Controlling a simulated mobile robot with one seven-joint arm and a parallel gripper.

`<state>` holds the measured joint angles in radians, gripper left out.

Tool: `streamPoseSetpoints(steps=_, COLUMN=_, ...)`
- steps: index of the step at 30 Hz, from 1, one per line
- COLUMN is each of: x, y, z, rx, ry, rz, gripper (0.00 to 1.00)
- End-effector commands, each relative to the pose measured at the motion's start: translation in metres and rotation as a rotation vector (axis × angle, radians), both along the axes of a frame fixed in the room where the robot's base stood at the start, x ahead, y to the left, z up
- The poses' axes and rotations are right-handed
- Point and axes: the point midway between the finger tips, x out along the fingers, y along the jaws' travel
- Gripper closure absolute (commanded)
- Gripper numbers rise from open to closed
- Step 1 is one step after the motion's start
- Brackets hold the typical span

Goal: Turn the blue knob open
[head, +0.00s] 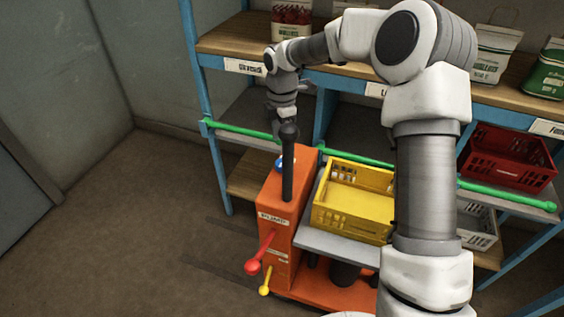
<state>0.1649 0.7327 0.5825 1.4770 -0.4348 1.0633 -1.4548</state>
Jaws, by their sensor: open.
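The blue knob (279,163) sits at the top of the orange pump cabinet (277,241), towards its back. Only part of it shows, to the left of a dark upright bar. My gripper (288,190) hangs straight down over the cabinet, a long dark shape seen edge-on. It overlaps the right side of the knob in the picture. The jaws are open with nothing seen between them. I cannot tell whether a finger touches the knob or the cabinet top.
A red lever (253,266) and a yellow lever (264,291) stick out of the cabinet's front. A yellow crate (353,211) stands close on the right. Green rails (243,129) run along the blue shelf rack behind. The floor on the left is clear.

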Motion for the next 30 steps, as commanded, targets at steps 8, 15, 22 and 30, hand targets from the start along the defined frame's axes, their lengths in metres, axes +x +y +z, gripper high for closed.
streamPoseSetpoints(steps=8, x=-0.001, y=0.000, z=-0.055, rx=-0.001, ry=0.002, rz=0.001, gripper=0.19)
streamPoseSetpoints(steps=15, x=0.000, y=0.000, z=-0.073, rx=0.000, ry=0.000, rz=0.000, gripper=0.19)
streamPoseSetpoints(steps=22, x=0.000, y=0.000, z=-0.075, rx=0.000, ry=0.000, rz=0.000, gripper=0.19)
streamPoseSetpoints(steps=30, x=0.000, y=0.000, z=-0.074, rx=0.000, ry=0.000, rz=0.000, gripper=0.57)
